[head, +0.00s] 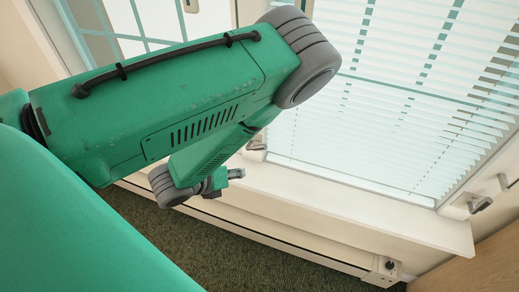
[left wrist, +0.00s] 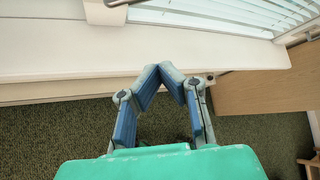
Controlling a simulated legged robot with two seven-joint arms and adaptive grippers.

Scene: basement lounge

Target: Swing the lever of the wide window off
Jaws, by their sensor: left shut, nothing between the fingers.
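The wide window (head: 400,110) with slatted blinds fills the right of the head view. A dark-ended lever (head: 480,205) sits at its lower right corner. Another light fitting (head: 256,148) shows at its lower left, partly behind my arm. My left gripper (head: 236,174) is in front of and below the sill, apart from both fittings. In the left wrist view my left gripper (left wrist: 172,70) has its blue-padded fingertips together with nothing between them, below the window sill (left wrist: 60,62). A fitting (left wrist: 116,3) is cut by the top edge there. My right gripper is not in view.
The pale sill (head: 370,218) juts out below the window. A dark knob (head: 390,265) sits on the panel beneath it. A wooden surface (head: 480,265) stands at the lower right. Green carpet (head: 240,258) covers the floor. A second window (head: 150,22) is at the upper left.

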